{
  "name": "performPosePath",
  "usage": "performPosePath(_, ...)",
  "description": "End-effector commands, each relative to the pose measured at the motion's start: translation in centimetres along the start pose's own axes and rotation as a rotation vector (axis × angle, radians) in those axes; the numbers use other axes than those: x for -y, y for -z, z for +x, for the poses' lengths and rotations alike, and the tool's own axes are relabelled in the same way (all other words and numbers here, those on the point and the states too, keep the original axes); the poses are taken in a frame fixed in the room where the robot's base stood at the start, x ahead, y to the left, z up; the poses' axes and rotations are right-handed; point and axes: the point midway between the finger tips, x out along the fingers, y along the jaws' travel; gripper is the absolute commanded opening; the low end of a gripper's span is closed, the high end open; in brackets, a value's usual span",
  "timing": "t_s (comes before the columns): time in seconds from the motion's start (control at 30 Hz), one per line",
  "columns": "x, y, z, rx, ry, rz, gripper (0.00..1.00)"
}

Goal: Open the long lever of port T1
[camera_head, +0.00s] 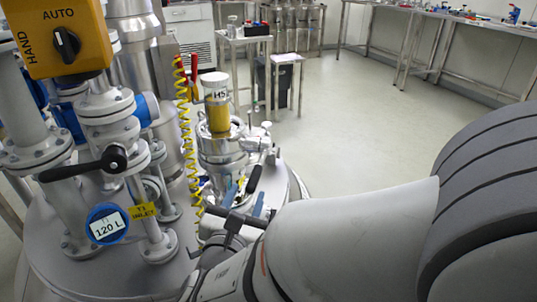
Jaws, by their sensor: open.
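A steel port (222,150) rises from the vessel lid, with a yellow-filled container (216,105) marked "HS" upright on top. A black lever handle (254,179) sticks out at the port's right side, tilted. No T1 mark is readable on this port. A yellow tag (143,210) reading "T1 INLET" hangs on the pipework to the left. A black valve lever (85,166) lies nearly level on that pipework. My gripper (233,198) is open, its blue-ended fingers in front of the port's lower part, close to the handle. Contact cannot be told. My arm hides the lower right.
A yellow HAND/AUTO switch box (68,40) stands at upper left. A coiled yellow hose (187,130) hangs left of the port. A blue "120 L" gauge (107,228) sits low left. Benches (440,30) line the back; the floor (370,130) between is clear.

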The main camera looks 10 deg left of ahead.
Motion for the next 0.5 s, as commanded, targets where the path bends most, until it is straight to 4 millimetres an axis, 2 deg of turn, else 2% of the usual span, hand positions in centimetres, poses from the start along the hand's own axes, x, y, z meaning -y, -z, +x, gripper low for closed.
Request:
performPosePath(0.1,0.4,0.2,2.1,0.003,0.011,0.003,0.41)
performPosePath(0.3,0.5,0.1,5.0,0.003,0.013,0.002,0.41)
performPosePath(0.5,0.6,0.0,6.4,0.002,0.013,0.002,0.41)
